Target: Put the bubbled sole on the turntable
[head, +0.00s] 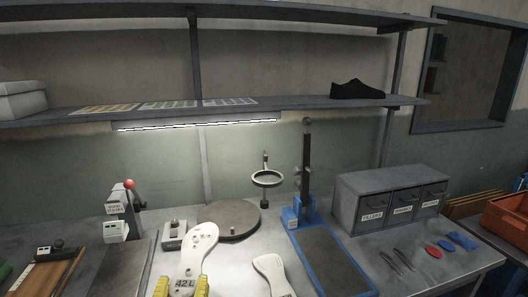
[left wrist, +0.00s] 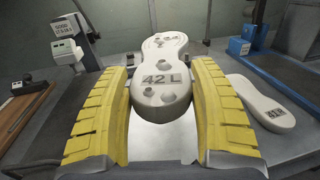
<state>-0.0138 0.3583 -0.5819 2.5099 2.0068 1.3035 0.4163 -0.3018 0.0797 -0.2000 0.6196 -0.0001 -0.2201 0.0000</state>
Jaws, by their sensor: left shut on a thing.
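A white sole marked "42 L" (head: 196,250), with dark pits and bumps on its face, is held by my left gripper (head: 181,287) near the bottom of the head view. In the left wrist view, the yellow ribbed fingers of my left gripper (left wrist: 163,110) are shut on the sole's near end (left wrist: 162,78), one on each side. The round dark turntable (head: 231,218) with a small centre pin lies just behind the sole's far end. A second, smoother white sole (head: 272,272) lies on the bench to the right, also seen in the left wrist view (left wrist: 260,103). My right gripper is not in view.
A blue-framed stand with a dark post (head: 306,180) rises right of the turntable. A ring on a holder (head: 267,178) stands behind. A gauge with a red knob (head: 127,205) is at left. A grey drawer unit (head: 388,198) and small tools are at right.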

